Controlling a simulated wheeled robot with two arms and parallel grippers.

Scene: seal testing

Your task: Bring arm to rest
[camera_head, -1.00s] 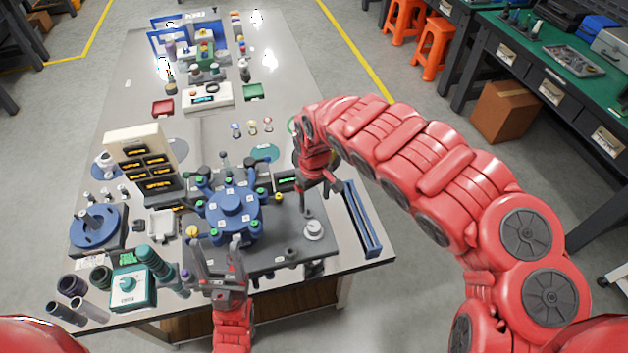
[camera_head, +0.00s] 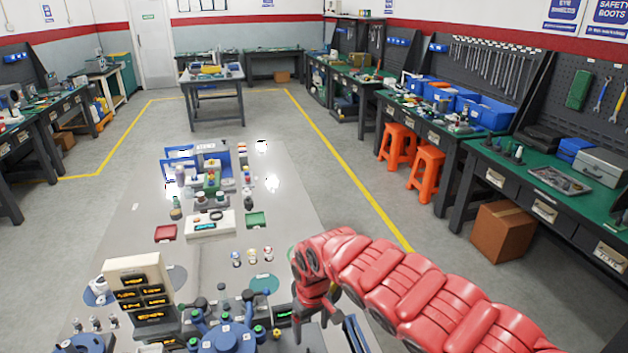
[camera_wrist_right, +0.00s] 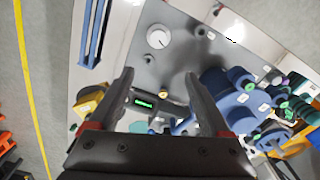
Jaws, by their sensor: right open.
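My right arm (camera_head: 420,285) is red and reaches in from the lower right over the table. Its gripper (camera_head: 302,335) points down beside a small green-lit display (camera_head: 283,315), near the blue multi-port fixture (camera_head: 228,338). In the right wrist view the gripper (camera_wrist_right: 158,80) is open. Its two dark fingers are apart, with nothing held between them. The green display (camera_wrist_right: 145,102) shows below, between the fingers. My left gripper is out of view.
A round gauge (camera_wrist_right: 158,38) and the blue fixture (camera_wrist_right: 235,88) lie near the gripper. A blue rail (camera_head: 356,335) stands right of it. A beige display panel (camera_head: 138,272) is at left. Small bottles (camera_head: 252,255) stand farther back. The table's (camera_head: 290,215) far right is fairly clear.

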